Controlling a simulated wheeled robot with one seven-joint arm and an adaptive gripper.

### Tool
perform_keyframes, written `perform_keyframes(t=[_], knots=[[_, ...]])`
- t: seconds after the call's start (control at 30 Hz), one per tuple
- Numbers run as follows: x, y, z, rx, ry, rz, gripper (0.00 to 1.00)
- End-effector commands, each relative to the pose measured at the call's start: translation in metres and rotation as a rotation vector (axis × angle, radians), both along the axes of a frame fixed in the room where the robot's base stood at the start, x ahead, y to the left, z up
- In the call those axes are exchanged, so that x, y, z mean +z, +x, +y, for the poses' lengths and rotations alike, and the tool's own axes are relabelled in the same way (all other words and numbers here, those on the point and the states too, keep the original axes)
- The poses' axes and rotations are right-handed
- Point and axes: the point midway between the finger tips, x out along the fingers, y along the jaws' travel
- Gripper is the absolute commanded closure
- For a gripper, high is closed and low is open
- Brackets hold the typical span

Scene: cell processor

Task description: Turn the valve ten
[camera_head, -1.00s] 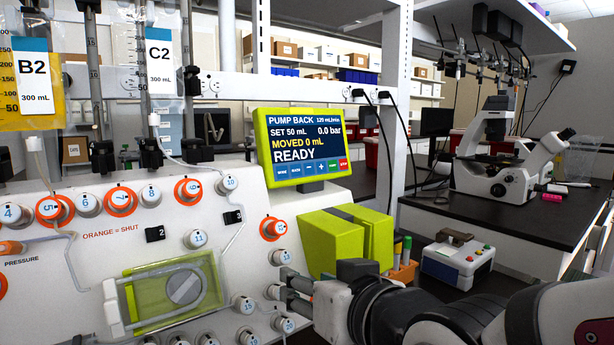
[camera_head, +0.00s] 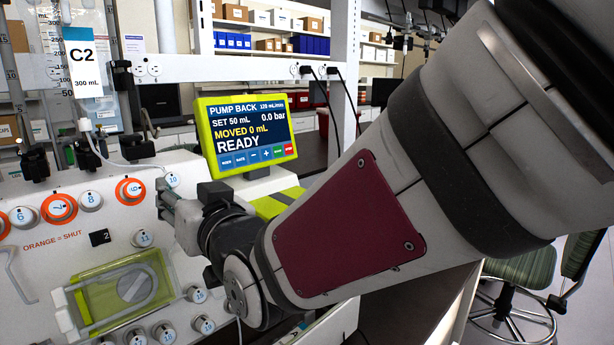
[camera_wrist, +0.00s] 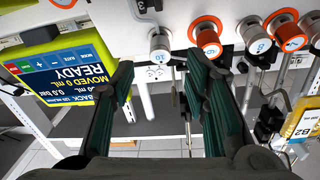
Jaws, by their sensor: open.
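Valve ten is a white knob with a blue-lettered cap (camera_head: 172,180) on the upper right of the white panel. In the wrist view, which is upside down, valve ten (camera_wrist: 159,46) shows near the top centre, with a bare metal collar. My gripper (camera_head: 165,203) is just below valve ten in the head view. In the wrist view my gripper (camera_wrist: 160,68) has its two dark fingers spread, and valve ten appears between and beyond their tips. Nothing is held. Contact with the valve cannot be seen.
An orange-ringed valve nine (camera_head: 130,190) and white valve eight (camera_head: 90,201) sit left of valve ten. Valve eleven (camera_head: 143,238) is below. The pump screen (camera_head: 246,133) reads READY, close on the right. A thin tube runs to valve ten. Bag C2 (camera_head: 83,62) hangs above.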

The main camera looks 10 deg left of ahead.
Motion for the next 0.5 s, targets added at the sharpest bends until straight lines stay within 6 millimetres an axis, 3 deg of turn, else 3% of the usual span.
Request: perform_keyframes(t=[0.2,0.5], knots=[[-0.001,0.026,0.026,-0.001,-0.001,0.001,0.58],[0.0,0.039,0.039,0.0,-0.001,0.001,0.58]])
